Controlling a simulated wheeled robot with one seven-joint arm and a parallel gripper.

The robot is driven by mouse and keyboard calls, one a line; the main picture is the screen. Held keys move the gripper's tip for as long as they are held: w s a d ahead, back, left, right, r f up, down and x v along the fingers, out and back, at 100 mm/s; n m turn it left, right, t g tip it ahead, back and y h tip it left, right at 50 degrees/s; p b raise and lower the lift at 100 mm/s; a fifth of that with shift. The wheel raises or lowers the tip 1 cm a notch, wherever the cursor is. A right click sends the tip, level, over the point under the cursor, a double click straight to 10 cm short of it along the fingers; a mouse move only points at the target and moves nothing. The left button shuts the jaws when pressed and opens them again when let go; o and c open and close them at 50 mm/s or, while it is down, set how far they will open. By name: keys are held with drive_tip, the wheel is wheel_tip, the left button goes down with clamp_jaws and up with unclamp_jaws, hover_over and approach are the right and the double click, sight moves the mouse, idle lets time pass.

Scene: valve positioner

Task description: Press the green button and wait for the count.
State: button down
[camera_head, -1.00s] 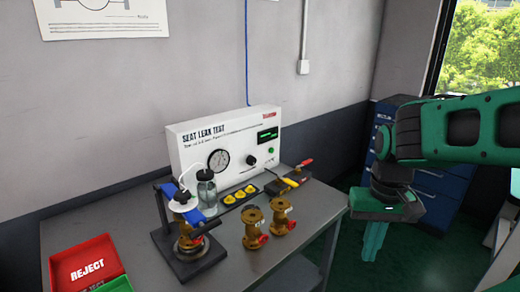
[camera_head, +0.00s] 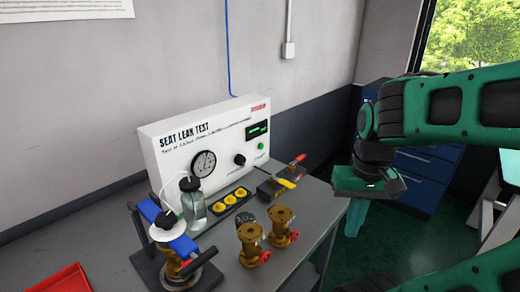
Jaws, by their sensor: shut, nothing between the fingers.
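The green button (camera_head: 260,146) is a small round spot low on the right side of the white seat leak test box (camera_head: 168,157), under a dark display (camera_head: 257,130) with green marks too small to read. A black knob (camera_head: 239,160) sits to its left, then a round gauge (camera_head: 203,164). My gripper (camera_head: 354,232) hangs pointing down past the table's right edge, right of the box and well apart from the button. Its green fingers are shut and hold nothing.
Two brass valves (camera_head: 251,245) (camera_head: 283,226) stand at the table's front. A clamp fixture holding a valve (camera_head: 170,268) and a glass jar (camera_head: 194,208) stand left. A yellow-handled tool (camera_head: 281,181) and red-handled valve (camera_head: 297,160) lie right. A red tray (camera_head: 70,279) is front left.

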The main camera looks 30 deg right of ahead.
sight(261, 147)
drive_tip(key=w+d+f+m+t+h, duration=0.1)
drive_tip(key=w+d+f+m+t, duration=0.1)
drive_tip(key=w, duration=1.1)
drive_tip(key=w+d+f+m+t+h, duration=0.1)
drive_tip(key=w+d+m+t, duration=0.3)
drive_tip(key=w, duration=0.9)
drive_tip(key=w+d+f+m+t, duration=0.3)
drive_tip(key=w+m, duration=0.3)
drive_tip(key=w, duration=0.7)
drive_tip(key=shift+w+m+t+h, duration=0.2)
drive_tip(key=shift+m+t+h, duration=0.15)
drive_tip(key=shift+t, duration=0.55)
drive_tip(key=shift+w+m, duration=0.25)
drive_tip(key=shift+w, duration=0.15)
drive_tip(key=w+a, duration=0.3)
drive_tip(key=w, duration=0.5)
drive_tip(key=shift+w, duration=0.2)
drive_tip(key=shift+w+a+r, duration=0.1)
drive_tip(key=shift+w, duration=0.15)
